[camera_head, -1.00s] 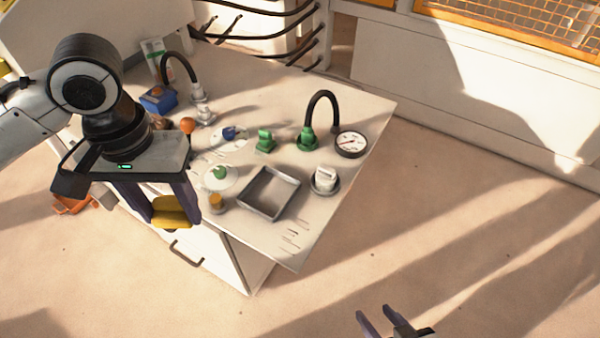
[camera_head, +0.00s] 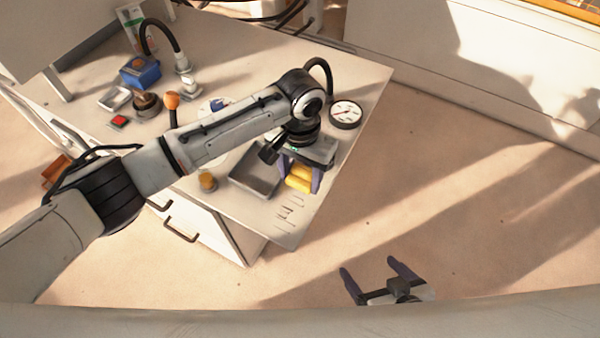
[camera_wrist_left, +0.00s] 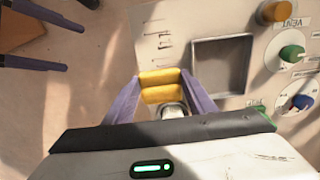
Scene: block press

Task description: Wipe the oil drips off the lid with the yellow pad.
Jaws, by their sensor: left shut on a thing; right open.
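My left gripper (camera_head: 298,180) is shut on the yellow pad (camera_head: 300,176), above the bench's right part, beside the grey square tray (camera_head: 254,182). In the left wrist view the pad (camera_wrist_left: 162,86) sits between the purple fingertips. A pale round part (camera_wrist_left: 172,110) shows just below the pad there, mostly hidden; I cannot tell whether the pad touches it. I cannot make out a lid or oil drips for certain. My right gripper (camera_head: 368,266) is open and empty, low in front of the bench.
A round gauge (camera_head: 346,113) stands at the bench's right edge. An amber button (camera_head: 207,182) is left of the tray. Green (camera_wrist_left: 291,53) and blue (camera_wrist_left: 300,102) knobs show in the wrist view. My left arm hides mid-bench.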

